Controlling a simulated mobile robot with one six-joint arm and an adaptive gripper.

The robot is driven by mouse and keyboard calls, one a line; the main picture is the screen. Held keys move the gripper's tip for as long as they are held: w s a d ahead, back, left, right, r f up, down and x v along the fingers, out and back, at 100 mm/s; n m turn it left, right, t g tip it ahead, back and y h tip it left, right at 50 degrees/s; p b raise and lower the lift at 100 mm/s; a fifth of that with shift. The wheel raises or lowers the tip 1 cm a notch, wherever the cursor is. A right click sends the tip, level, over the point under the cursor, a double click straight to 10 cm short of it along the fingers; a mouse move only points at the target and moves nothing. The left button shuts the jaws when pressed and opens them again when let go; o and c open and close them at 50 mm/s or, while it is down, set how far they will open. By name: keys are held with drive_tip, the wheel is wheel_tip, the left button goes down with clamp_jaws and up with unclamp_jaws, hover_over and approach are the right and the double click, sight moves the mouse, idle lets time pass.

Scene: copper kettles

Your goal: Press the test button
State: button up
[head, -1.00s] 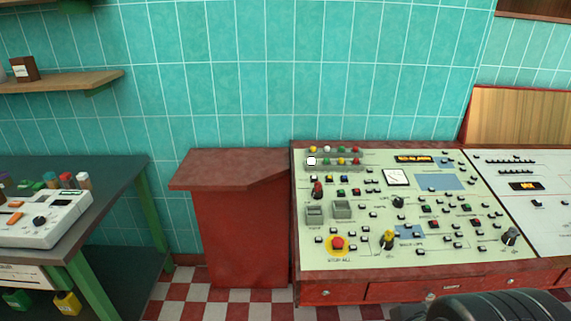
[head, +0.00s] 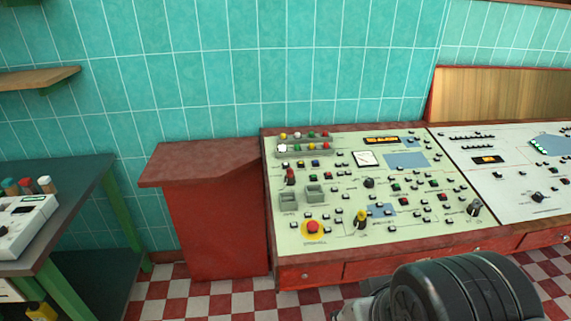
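The control panel (head: 340,218) is a pale sloped console in a red frame, covered with many small buttons, lamps and knobs. A large red stop button (head: 312,227) on a yellow disc sits at its lower left. Rows of coloured lamps or buttons (head: 304,148) are at its top left. The labels are too small to read, so I cannot tell which one is the test button. A dark rounded part of my arm (head: 465,290) shows at the bottom right, in front of the console. My gripper is not in view.
A red side cabinet (head: 215,215) stands left of the console. A dark table with green legs (head: 75,225) holds a white device (head: 22,222) at the left. A second panel (head: 515,175) adjoins on the right. The checkered floor (head: 215,300) is clear in front of the cabinet.

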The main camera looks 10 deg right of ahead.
clamp_jaws()
idle(1.4)
